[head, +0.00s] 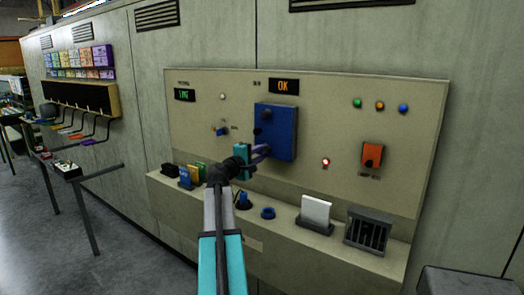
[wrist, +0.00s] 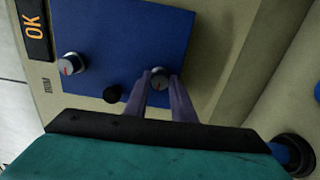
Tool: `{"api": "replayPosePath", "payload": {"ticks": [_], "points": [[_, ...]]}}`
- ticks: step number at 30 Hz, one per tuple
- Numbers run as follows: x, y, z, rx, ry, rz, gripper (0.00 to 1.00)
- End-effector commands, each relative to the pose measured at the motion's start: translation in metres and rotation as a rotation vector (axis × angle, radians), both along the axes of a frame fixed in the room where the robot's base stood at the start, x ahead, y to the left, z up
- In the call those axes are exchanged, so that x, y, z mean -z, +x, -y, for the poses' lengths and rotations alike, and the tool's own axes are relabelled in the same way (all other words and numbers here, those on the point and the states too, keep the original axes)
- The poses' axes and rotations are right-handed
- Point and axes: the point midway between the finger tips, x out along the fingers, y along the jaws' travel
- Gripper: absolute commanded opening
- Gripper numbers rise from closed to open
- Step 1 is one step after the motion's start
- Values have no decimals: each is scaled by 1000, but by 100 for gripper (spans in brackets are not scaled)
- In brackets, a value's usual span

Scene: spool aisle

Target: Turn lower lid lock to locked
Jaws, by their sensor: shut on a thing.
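The blue lid (head: 278,130) is flat on the beige panel under the display reading OK. The lower lid lock (wrist: 160,75) is a small round grey knob on the lid. My gripper (wrist: 161,86) has its purple fingers on either side of this knob and is shut on it. In the head view my gripper (head: 262,152) reaches the lid's lower left part and hides the knob. The upper lid lock (wrist: 72,63) is a similar knob with a red mark. A black round knob (wrist: 112,93) sits between them near the lid's edge. The lower lock's mark is not readable.
A ledge below holds coloured blocks (head: 193,174), a blue ring (head: 268,213), a white card (head: 315,212) and a black slotted box (head: 367,231). An orange switch (head: 372,155) and a lit red lamp (head: 326,162) are to the right.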

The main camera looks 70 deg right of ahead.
Motion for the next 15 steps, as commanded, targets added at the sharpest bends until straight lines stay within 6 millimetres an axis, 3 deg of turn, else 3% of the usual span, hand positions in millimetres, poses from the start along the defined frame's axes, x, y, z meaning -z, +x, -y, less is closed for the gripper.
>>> {"api": "replayPosePath", "payload": {"ticks": [15], "points": [[1, 0, 0, 0, 44, -168, 1]]}}
